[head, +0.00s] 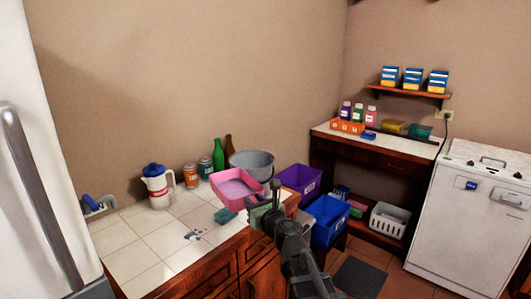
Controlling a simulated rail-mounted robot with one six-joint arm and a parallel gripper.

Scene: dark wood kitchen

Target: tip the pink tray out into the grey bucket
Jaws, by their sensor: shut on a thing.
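The pink tray (238,197) is in front of the grey bucket (252,161) in the head view and overlaps its lower left part. The tray looks roughly level, with its open side up. Its floor looks paler than its walls; I cannot make out separate contents. My gripper (267,197) is at the tray's right side and shut on it; the fingers are small and partly hidden. The bucket stands upright on the counter, its rim showing behind the tray. Its inside shows only in part.
The tiled counter (150,241) holds a white jug (157,187), cans and bottles behind, and a teal block (225,215) below the tray. Purple (300,181) and blue bins (328,219) stand right of my gripper. The counter's front left is mostly clear.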

